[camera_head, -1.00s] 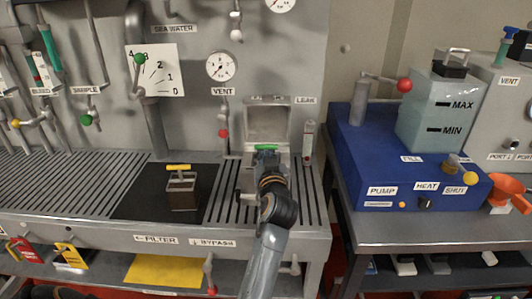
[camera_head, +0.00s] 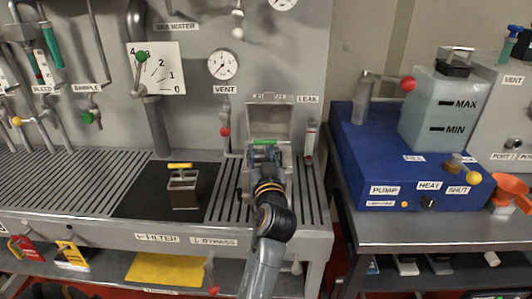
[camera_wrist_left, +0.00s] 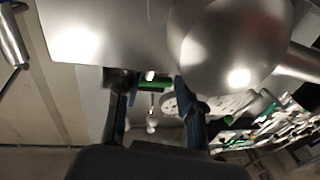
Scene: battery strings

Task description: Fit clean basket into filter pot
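My left gripper (camera_head: 265,150) is at the open filter pot (camera_head: 270,122), a grey box whose lid stands raised behind it. A green handle (camera_head: 264,142), seemingly the clean basket's, shows at the fingertips; the basket body is hidden by the gripper and pot. In the left wrist view the two fingers stand apart, with the green handle (camera_wrist_left: 155,79) showing small between and beyond them. A second basket with a yellow handle (camera_head: 180,166) stands upright on the black mat (camera_head: 140,195). My right gripper is not in view.
The bench has a slotted drain top (camera_head: 60,180). A red-knobbed valve (camera_head: 224,131) and a leak gauge (camera_head: 310,140) flank the pot. The blue pump unit (camera_head: 360,150) stands on the bench to the right. The mat is clear around the yellow-handled basket.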

